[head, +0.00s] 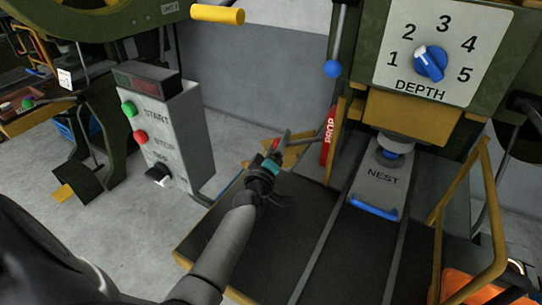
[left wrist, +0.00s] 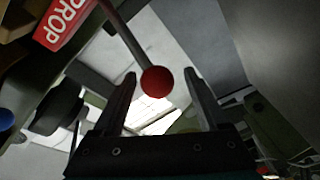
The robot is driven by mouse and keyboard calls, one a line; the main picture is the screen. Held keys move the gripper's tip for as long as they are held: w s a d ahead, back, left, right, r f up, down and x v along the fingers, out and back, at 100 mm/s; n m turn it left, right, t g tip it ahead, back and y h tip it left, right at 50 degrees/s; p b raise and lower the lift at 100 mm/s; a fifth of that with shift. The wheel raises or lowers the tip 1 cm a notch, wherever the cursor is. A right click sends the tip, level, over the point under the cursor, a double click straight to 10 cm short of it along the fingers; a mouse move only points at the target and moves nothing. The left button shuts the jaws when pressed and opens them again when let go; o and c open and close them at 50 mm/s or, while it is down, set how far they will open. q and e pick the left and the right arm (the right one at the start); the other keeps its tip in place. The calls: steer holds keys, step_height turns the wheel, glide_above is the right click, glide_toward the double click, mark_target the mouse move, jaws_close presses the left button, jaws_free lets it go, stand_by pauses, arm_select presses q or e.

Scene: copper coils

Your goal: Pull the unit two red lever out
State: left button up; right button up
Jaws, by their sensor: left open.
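The red lever's round red knob (left wrist: 157,82) shows in the left wrist view, on the end of a thin grey rod. It lies between the two dark fingers of my left gripper (head: 275,152), which is open around it. Gaps show on both sides of the knob, so the fingers are not closed on it. In the head view only a small red piece of the knob (head: 276,144) shows at the gripper, the rest being hidden. My right gripper is not in view.
A control box (head: 170,130) with START and STOP buttons stands left. A DEPTH dial (head: 429,63) and blue ball lever (head: 333,68) are above right. The NEST slide (head: 380,185) with its blue handle (head: 374,208) sits on the dark bed. A yellow rail (head: 490,190) stands right.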

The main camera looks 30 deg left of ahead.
arm_select(q)
steer(key=shift+s+d, duration=0.1)
steer(key=shift+s, duration=0.25)
steer(key=p+v, duration=0.2)
steer(key=v, duration=0.7)
steer(key=shift+s, duration=0.2)
steer(key=p+v, duration=0.1)
steer(key=v, duration=0.2)
steer(key=shift+s, duration=0.25)
steer(key=shift+s+d, duration=0.2)
steer(key=shift+s, duration=0.45)
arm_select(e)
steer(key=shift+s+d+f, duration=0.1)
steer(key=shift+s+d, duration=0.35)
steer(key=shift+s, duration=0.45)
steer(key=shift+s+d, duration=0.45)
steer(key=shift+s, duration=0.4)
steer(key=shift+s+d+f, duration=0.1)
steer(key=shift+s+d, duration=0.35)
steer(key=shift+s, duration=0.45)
